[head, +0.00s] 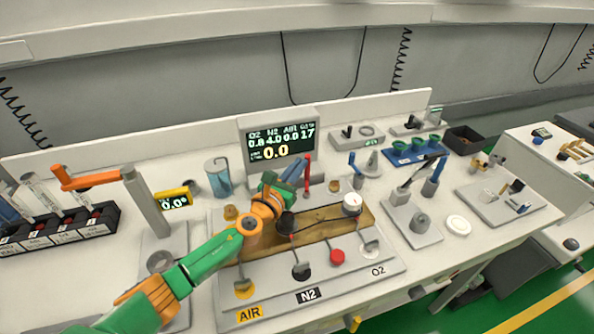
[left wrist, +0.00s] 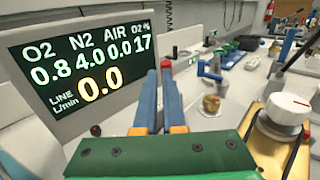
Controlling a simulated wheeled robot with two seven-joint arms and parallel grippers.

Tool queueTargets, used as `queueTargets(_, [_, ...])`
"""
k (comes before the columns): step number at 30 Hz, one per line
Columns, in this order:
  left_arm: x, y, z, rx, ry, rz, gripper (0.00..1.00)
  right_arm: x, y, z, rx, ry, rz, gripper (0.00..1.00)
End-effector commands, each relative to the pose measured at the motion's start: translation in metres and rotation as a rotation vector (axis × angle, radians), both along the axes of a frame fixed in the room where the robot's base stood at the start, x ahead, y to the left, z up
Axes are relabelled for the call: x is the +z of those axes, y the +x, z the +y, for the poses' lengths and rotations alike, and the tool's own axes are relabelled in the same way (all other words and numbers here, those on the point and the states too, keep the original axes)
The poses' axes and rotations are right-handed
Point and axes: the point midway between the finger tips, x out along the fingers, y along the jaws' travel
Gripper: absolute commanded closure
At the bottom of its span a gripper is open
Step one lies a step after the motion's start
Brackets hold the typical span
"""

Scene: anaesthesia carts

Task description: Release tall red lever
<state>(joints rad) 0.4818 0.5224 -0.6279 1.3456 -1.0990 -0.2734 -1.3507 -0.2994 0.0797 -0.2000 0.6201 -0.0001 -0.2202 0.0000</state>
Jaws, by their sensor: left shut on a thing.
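The tall red lever (head: 308,168) stands upright just in front of the display, on the panel's back part. My left gripper (head: 297,174) reaches to it from the left, its blue fingers at the lever. In the left wrist view the fingers (left wrist: 160,88) are close together, with the lever's red tip (left wrist: 165,63) showing at their far ends. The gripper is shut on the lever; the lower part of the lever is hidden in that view. My right gripper is in neither view.
The display (head: 280,143) stands close behind the lever. A white-topped knob (head: 352,204) is on the wooden strip to the right. A red knob (head: 337,257) and a black knob (head: 301,270) are in front. An orange-armed post (head: 148,203) stands left.

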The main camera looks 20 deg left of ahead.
Motion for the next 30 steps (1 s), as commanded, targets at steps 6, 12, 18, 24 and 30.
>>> queueTargets(6, [0.000,0.000,0.002,0.006,0.001,-0.001,1.00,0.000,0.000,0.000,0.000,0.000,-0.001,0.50])
queueTargets(12, [0.001,0.001,0.002,0.007,0.001,-0.002,1.00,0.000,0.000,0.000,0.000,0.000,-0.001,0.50])
queueTargets(18, [0.002,0.001,0.003,0.008,0.000,-0.004,1.00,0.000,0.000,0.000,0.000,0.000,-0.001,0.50])
queueTargets(24, [0.002,0.000,0.003,0.009,0.001,-0.004,1.00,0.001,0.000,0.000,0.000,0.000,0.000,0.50])
queueTargets(30, [0.003,-0.030,0.005,0.004,0.004,-0.002,1.00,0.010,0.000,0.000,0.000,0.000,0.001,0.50])
